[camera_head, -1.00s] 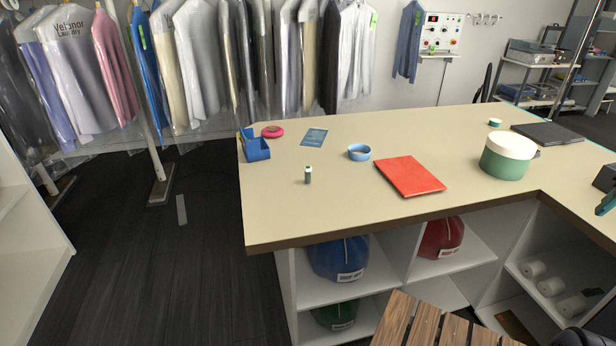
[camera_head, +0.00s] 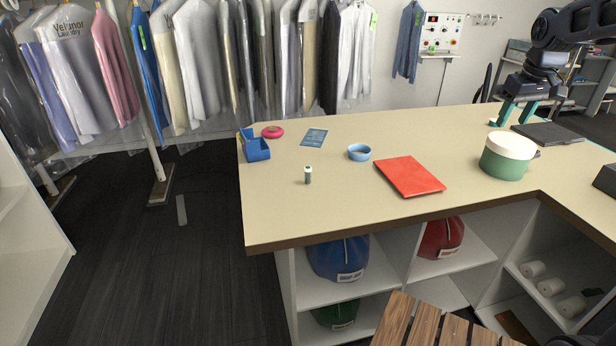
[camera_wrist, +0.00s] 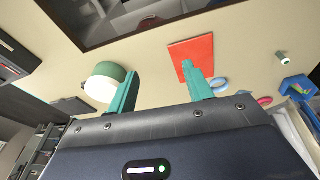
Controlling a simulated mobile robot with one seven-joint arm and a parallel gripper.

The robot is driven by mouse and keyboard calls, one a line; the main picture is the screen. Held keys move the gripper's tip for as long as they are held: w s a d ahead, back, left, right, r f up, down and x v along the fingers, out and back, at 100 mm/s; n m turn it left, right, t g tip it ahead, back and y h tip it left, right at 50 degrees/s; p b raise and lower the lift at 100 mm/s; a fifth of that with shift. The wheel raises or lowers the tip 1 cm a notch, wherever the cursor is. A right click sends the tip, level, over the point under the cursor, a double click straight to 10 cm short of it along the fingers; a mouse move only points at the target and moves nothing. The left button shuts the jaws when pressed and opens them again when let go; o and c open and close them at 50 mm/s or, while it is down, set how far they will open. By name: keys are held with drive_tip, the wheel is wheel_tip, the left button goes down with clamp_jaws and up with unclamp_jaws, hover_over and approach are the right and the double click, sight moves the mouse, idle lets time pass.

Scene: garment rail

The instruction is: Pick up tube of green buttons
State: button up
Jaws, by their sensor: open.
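The tube of green buttons (camera_head: 308,175) is a small upright cylinder with a white cap and a green body. It stands alone on the beige counter, left of the red folder. It also shows in the wrist view (camera_wrist: 282,58) near the upper right. My gripper (camera_head: 516,112) is at the upper right in the head view, above the back right of the counter and well away from the tube. Its teal fingers (camera_wrist: 160,85) are apart in the wrist view with nothing between them.
On the counter (camera_head: 270,215) are a red folder (camera_head: 409,176), a blue ring (camera_head: 359,152), a green tub with white lid (camera_head: 507,156), a blue holder (camera_head: 255,147), a pink roll (camera_head: 272,131) and a card (camera_head: 314,137). Bare surface surrounds the tube. Garments hang behind.

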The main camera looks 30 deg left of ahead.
drive_tip(key=w+a+f+n, duration=0.2)
drive_tip(key=w+a+n, duration=0.15)
drive_tip(key=a, duration=1.05)
drive_tip(key=n+g+h, duration=0.1)
drive_tip(key=n+g, duration=0.2)
drive_tip(key=n, duration=0.5)
hover_over(308, 167)
wheel_tip(308, 167, down, 20)
drive_tip(key=shift+s+r, duration=0.1)
drive_tip(key=shift+r, duration=0.1)
drive_tip(key=shift+f, duration=5.45)
drive_tip(key=c, duration=1.1)
drive_tip(key=shift+o, duration=0.2)
drive_tip(key=shift+r, duration=0.15)
